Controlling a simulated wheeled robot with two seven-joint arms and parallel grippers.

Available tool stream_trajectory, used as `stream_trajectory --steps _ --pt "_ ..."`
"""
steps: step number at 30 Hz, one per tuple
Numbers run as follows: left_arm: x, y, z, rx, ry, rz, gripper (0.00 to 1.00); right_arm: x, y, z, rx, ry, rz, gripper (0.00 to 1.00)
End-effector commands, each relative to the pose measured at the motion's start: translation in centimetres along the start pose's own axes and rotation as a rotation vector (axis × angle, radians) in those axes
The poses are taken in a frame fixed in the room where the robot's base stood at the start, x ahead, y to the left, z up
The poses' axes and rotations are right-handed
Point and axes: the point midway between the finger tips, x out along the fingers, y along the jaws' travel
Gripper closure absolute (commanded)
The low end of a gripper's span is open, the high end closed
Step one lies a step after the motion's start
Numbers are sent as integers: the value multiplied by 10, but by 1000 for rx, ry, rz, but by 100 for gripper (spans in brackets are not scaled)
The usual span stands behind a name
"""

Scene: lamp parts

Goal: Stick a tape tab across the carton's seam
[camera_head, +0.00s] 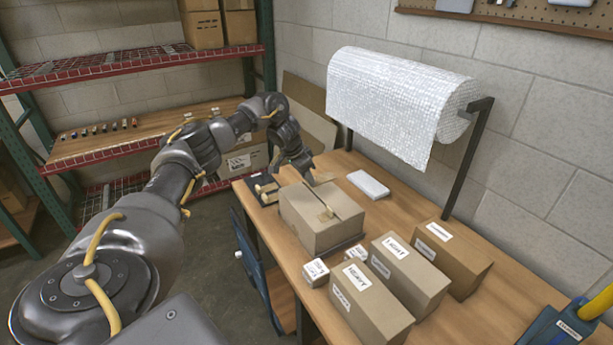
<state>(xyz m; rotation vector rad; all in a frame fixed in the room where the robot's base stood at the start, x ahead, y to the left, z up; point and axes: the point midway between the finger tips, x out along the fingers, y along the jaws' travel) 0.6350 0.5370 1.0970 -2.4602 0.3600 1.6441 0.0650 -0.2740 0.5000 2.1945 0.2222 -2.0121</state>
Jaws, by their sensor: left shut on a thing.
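The carton (318,228) is a closed-looking brown box on the wooden bench. A narrow tan strip (326,211), seemingly a tape tab, shows on or just above its top; I cannot tell whether it touches. My left gripper (309,178) is at the carton's far edge, small and partly hidden, and looks shut on a tape tab. Further tan tabs (266,188) show by a dark holder (258,182) left of the carton. My right gripper is not in view.
Labelled brown boxes (408,272) and small white-labelled boxes (316,272) stand right and in front of the carton. A white pad (368,184) lies behind it. A bubble-wrap roll (400,95) hangs above the bench's back. The bench's front right (500,310) has bare room.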

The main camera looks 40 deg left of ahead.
Motion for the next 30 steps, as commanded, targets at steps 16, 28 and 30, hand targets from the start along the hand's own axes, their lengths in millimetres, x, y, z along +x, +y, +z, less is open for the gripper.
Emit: stream_trajectory --steps 16,28,30 --pt "42 0 18 0 0 0 95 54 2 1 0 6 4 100" --pt "68 0 28 0 -1 1 95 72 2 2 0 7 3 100" --pt "71 0 29 0 -1 1 95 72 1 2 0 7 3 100"
